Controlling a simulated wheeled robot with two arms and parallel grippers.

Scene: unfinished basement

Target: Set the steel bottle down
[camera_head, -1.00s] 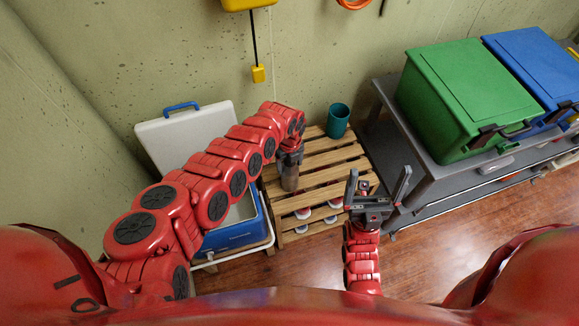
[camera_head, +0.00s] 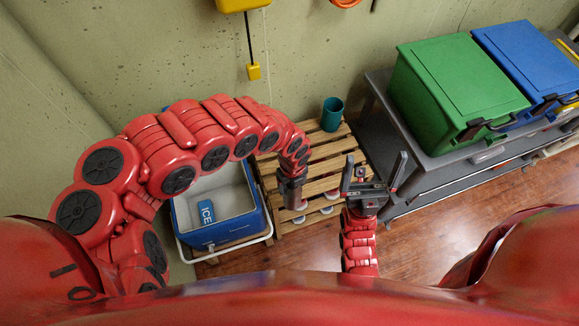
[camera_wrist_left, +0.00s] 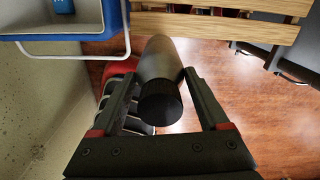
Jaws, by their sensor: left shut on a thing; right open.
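My left gripper (camera_head: 291,184) is shut on the steel bottle (camera_head: 297,203), by the front edge of the slatted wooden stand (camera_head: 322,150). In the left wrist view the grey bottle (camera_wrist_left: 161,62) with its black cap (camera_wrist_left: 160,103) sits between the two fingers of the left gripper (camera_wrist_left: 161,92). The wood floor shows around the bottle there, with the stand's slats beyond it. The bottle's base is hard to see, and I cannot tell whether it touches anything. My right gripper (camera_head: 373,178) is open and empty, right of the stand's front.
A teal cup (camera_head: 332,114) stands at the stand's back. Left of the stand is an open blue cooler (camera_head: 237,231) with an ice pack (camera_head: 206,212) inside. A grey bench (camera_head: 412,174) at the right carries a green bin (camera_head: 455,85) and a blue bin (camera_head: 530,65).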

